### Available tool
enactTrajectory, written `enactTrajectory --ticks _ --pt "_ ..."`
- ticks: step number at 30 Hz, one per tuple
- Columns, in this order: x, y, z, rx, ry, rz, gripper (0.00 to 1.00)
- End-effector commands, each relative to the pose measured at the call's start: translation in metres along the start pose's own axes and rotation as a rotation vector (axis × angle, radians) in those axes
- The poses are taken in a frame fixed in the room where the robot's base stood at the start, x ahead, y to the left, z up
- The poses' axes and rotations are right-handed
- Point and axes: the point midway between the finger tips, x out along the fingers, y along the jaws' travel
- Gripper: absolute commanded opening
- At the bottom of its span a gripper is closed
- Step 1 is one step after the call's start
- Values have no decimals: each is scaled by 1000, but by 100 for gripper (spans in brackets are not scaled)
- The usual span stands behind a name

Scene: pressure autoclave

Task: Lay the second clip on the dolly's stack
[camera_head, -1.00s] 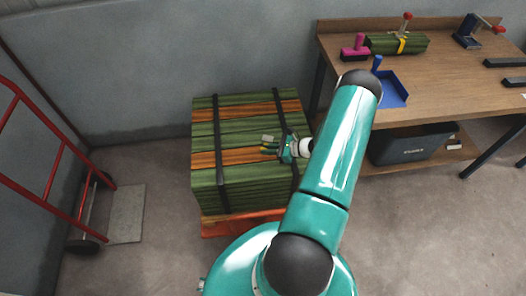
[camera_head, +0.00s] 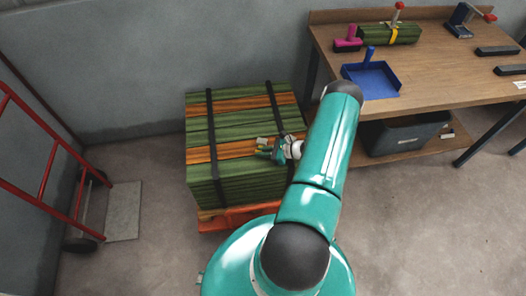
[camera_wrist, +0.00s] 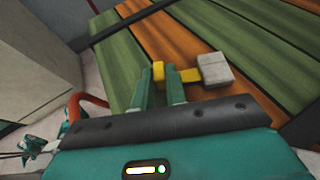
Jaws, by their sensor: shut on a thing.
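The dolly (camera_head: 240,219) is a low orange base at the wall. It bears a stack (camera_head: 205,185) of green and orange slats under two black straps. My gripper (camera_head: 268,151) is over the right part of the stack's top. In the wrist view, my gripper (camera_wrist: 160,92) has its two green fingers shut on a clip (camera_wrist: 190,75), a yellow bar with a pale grey block at its right end. The clip's block also shows in the head view (camera_head: 262,140). The fingers hide part of the bar. I cannot tell whether the clip touches the slats.
A red hand truck (camera_head: 50,160) stands at the left. A wooden bench (camera_head: 440,75) at the right holds a green bundle (camera_head: 375,36), a blue tray (camera_head: 385,92) and clamps. A dark bin (camera_head: 408,135) sits on its lower shelf. The floor in front is clear.

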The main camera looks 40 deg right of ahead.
Motion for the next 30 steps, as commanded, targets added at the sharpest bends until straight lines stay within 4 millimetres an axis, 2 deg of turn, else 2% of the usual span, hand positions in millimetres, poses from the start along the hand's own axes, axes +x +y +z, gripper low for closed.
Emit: enactTrajectory --ticks 1,4,12,17,20,30 --pt "0 0 -1 0 0 0 16" --pt "0 0 -1 0 0 0 35" --pt "0 0 0 0 0 0 36" --pt "-4 0 7 0 0 0 36" --pt "-20 -1 5 0 1 -3 36" --pt "-94 -1 6 0 1 -3 36"
